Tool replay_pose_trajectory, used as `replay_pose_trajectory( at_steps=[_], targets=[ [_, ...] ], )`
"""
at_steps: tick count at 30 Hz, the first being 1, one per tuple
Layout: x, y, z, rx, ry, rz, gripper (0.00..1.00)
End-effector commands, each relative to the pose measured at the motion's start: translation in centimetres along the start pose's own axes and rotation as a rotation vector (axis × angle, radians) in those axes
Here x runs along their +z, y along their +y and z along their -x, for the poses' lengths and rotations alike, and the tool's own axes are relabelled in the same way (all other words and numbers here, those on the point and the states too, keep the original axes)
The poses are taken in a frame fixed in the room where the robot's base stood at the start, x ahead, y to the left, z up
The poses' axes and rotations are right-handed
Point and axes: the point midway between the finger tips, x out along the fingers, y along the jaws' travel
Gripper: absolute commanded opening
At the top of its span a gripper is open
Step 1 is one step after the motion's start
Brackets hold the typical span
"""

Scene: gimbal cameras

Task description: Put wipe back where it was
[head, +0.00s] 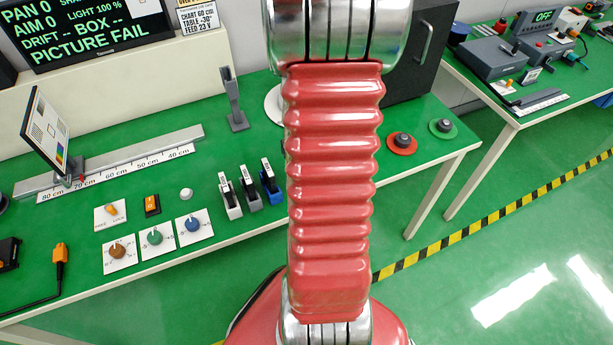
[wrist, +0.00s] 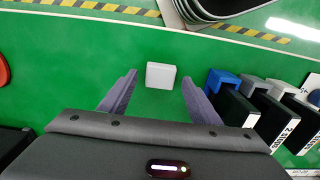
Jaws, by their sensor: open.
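A small pale grey-white block, which looks like the wipe (wrist: 160,76), lies on the green bench top in the wrist view. My gripper (wrist: 159,78) is open, with its two purple-grey fingers spread left and right of the wipe in the picture. Both fingers look apart from it. I cannot tell how high the fingertips are above the bench. In the head view my red arm hides the gripper and the wipe.
Blue, grey and white clips (head: 248,187) stand in a row left of my arm, and also show in the wrist view (wrist: 262,100). Red (head: 401,143) and green (head: 442,127) round pads with dark knobs lie right of it. A grey post (head: 234,100) stands behind.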

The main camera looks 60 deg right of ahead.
Motion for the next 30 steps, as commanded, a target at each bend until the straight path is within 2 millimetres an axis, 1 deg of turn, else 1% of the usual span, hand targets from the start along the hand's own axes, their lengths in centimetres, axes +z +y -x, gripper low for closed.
replay_pose_trajectory(
  at_steps=[8, 18, 21, 25, 30],
  targets=[
    [-0.1, 0.0, 3.6, 0.002, 0.004, 0.000, 0.57],
    [0.0, 0.0, 8.8, 0.001, 0.002, 0.000, 0.57],
    [-0.1, 0.0, 10.1, 0.001, 0.002, 0.000, 0.57],
    [0.0, 0.0, 10.8, 0.000, 0.000, 0.000, 0.57],
    [0.0, 0.0, 11.0, -0.001, -0.001, 0.000, 0.57]
  ],
)
